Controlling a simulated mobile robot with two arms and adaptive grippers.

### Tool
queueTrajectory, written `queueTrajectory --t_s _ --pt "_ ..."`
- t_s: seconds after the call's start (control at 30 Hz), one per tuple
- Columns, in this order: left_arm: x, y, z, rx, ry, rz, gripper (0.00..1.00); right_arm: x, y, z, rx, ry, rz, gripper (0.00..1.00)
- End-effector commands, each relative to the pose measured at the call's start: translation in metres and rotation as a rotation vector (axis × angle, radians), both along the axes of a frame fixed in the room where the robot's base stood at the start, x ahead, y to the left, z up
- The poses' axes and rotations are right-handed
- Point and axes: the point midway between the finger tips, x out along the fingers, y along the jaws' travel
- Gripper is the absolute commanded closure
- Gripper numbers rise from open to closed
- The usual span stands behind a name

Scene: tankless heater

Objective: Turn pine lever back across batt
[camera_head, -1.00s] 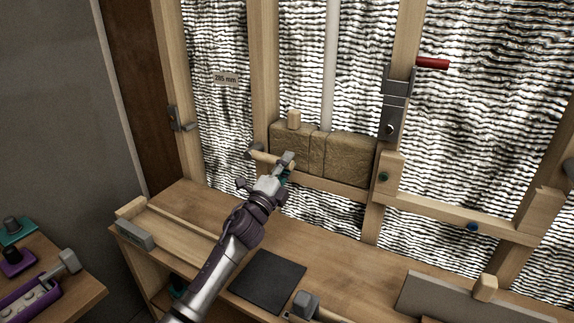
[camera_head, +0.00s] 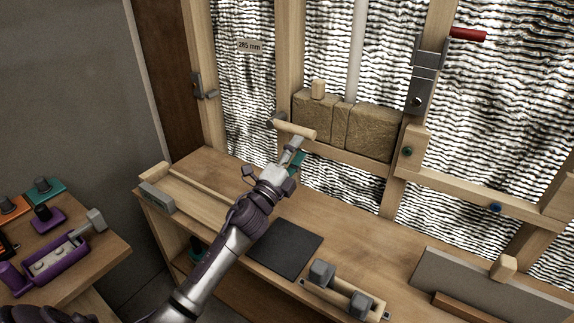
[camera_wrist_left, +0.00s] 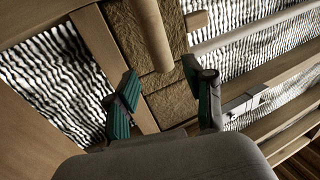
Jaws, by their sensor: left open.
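The pine lever (camera_head: 296,129) is a short pale wooden bar. Its left end is at a grey pivot on the left stud, and it reaches right over the lower left corner of the brown batt (camera_head: 368,130). My left gripper (camera_head: 297,151) is open and empty just below the lever, apart from it. In the left wrist view the gripper's green-padded fingers (camera_wrist_left: 165,98) are spread apart, with the lever (camera_wrist_left: 151,36) ahead of them and the batt (camera_wrist_left: 172,100) behind. My right gripper is not in view.
A side table with purple parts (camera_head: 55,262) stands at the left. A red-handled latch (camera_head: 468,34) is at upper right.

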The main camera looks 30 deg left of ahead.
Motion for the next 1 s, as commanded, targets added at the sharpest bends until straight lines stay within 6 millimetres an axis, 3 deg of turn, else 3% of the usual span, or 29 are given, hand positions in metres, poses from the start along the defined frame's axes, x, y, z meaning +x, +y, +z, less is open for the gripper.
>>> queueTrajectory --t_s 0.1,0.33,1.0 --pt "-0.024 0.002 -0.009 -0.001 0.003 0.000 0.47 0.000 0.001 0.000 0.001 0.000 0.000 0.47" --pt "-0.051 0.005 -0.017 0.001 0.001 0.001 0.47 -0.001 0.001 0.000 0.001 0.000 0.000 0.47" --pt "-0.055 0.005 -0.018 0.001 0.001 0.000 0.47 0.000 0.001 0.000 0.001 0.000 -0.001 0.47"
